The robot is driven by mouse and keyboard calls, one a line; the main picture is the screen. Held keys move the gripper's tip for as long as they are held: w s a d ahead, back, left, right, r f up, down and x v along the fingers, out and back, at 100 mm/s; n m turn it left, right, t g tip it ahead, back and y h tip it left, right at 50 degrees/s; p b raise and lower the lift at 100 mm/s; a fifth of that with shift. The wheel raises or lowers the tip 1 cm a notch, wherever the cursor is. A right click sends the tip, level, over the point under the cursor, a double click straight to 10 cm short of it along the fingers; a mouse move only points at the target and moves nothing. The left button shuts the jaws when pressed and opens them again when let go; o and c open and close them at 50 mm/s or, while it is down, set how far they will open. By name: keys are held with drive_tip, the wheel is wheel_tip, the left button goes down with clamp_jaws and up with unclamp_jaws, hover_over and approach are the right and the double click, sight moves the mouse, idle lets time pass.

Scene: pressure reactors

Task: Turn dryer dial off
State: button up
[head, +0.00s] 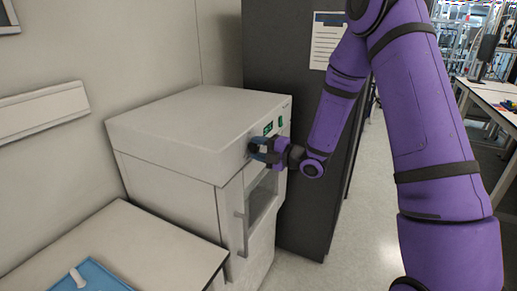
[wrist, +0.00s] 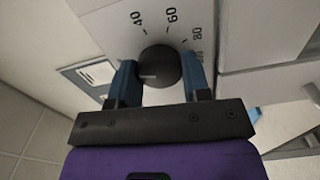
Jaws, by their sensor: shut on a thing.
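The dryer (head: 190,130) is a white box-shaped cabinet at the centre left of the head view, with its control panel on the front right side. The dial (wrist: 160,66) is a round black knob in the wrist view, with a pale mark on its face and the numbers 40, 60 and 80 around it. My gripper (head: 262,150) is at the dryer's front panel. In the wrist view my gripper (wrist: 161,82) has one blue finger on each side of the dial and is shut on it. The dial is hidden behind the fingers in the head view.
Below the panel is the dryer door with a window and a handle (head: 240,232). A dark cabinet (head: 285,60) stands close behind the dryer. A white table (head: 150,245) with a blue tray (head: 103,273) is at front left. Open floor lies to the right.

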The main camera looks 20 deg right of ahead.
drive_tip(key=shift+f+n, duration=0.15)
drive_tip(key=shift+n, duration=1.45)
drive_tip(key=o, duration=0.9)
drive_tip(key=shift+d, duration=0.1)
drive_tip(key=v, duration=1)
drive_tip(key=shift+s+d, duration=0.2)
drive_tip(key=shift+s, duration=0.1)
